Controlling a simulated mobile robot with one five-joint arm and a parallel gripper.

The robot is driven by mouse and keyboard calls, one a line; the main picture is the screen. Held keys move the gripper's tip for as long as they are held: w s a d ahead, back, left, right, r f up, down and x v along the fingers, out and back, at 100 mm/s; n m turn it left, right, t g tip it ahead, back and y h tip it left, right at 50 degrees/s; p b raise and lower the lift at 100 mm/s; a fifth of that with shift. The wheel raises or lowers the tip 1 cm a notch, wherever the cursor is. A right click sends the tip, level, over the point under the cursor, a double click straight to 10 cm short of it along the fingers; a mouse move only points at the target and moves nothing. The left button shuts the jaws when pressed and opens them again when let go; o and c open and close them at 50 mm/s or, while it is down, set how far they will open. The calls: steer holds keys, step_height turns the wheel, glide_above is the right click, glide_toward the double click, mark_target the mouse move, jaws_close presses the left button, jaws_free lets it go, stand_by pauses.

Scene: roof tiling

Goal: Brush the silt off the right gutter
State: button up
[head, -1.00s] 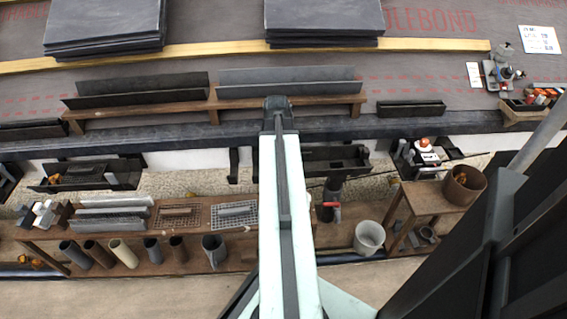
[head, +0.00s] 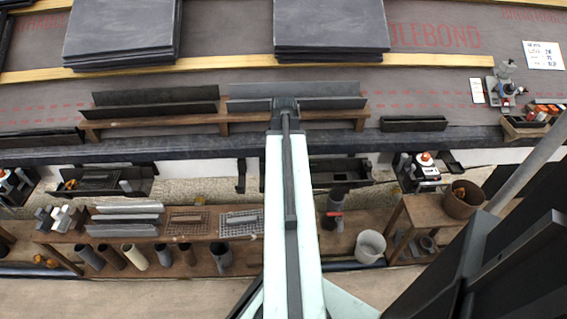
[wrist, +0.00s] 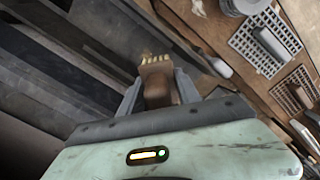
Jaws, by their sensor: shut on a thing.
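My gripper (wrist: 157,95) is shut on a brush (wrist: 158,82) in the wrist view. The brush has a brown wooden body and pale yellow bristles that point away from me. The gripper and brush are hidden by my arm in the head view. A dark gutter length (head: 345,173) hangs below the roof edge right of my arm, partly covered by it. Another dark gutter (head: 103,182) with small pieces in it hangs at left. Dark long channels fill the left of the wrist view. I cannot make out silt or whether the bristles touch anything.
A wooden bench (head: 70,237) below holds several pipe pieces, grey lengths and mesh grids. A white bucket (head: 370,246) and a small table (head: 428,208) with a brown pot (head: 462,200) stand at right. Slate stacks (head: 330,25) lie on the roof above.

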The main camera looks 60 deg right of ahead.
step_height(320, 180, up, 3)
steer(key=p, duration=0.3)
